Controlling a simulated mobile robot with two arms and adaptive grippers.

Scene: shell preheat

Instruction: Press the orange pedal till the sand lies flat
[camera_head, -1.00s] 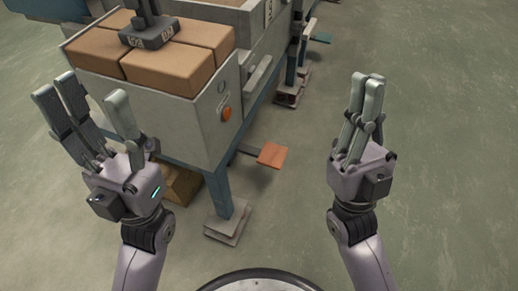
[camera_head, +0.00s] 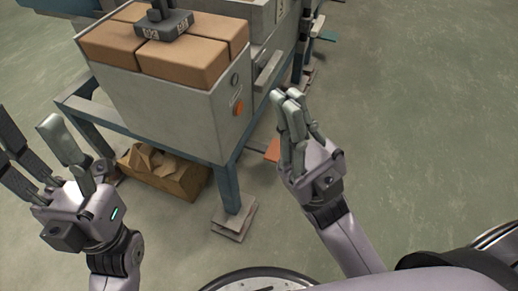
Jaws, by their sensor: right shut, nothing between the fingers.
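The orange pedal (camera_head: 272,150) sits low beside the blue leg of a grey box stand, and its right part is hidden behind my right gripper. My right gripper (camera_head: 288,97) is shut and empty. Its fingers point up, above the floor to the right of the box. My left gripper (camera_head: 34,132) is open and empty at the left edge, with its fingers spread. The grey box (camera_head: 165,120) holds tan-brown blocks (camera_head: 185,60), split by seams. I cannot tell whether these are the sand. A dark press head (camera_head: 163,26) rests over them.
An orange round button (camera_head: 238,107) is on the box's side. A cardboard box of crumpled paper (camera_head: 165,175) stands under the frame. A blue leg (camera_head: 229,185) ends on a foot plate (camera_head: 234,218). A teal pedal (camera_head: 325,36) is farther back. The floor at right is clear.

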